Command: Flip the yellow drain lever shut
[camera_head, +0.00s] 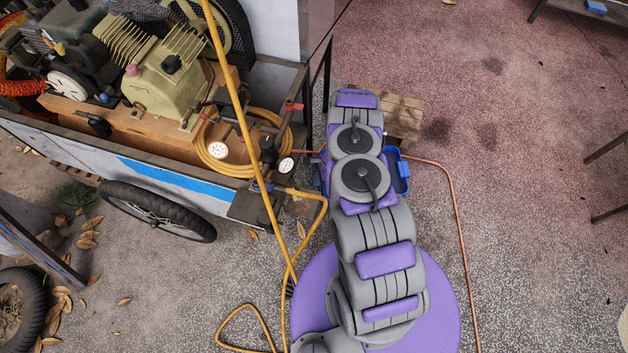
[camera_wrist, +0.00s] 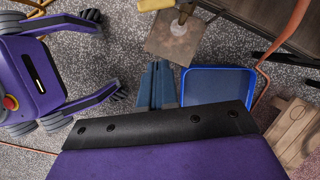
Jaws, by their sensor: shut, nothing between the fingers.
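In the wrist view, a yellow piece (camera_wrist: 155,4), probably the drain lever, shows at the top edge and is partly cut off. The yellow piece lies farther up the picture, apart from the fingertips. In the head view my arm hides the gripper, and I cannot make out the lever there.
A blue tray (camera_wrist: 218,86) lies on the ground right of the fingers, next to a wooden stool or crate (camera_wrist: 294,130). The compressor cart (camera_head: 175,165) stands at left with a yellow hose (camera_head: 243,125) hanging off it. A copper pipe (camera_head: 456,205) crosses the floor; open floor lies right.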

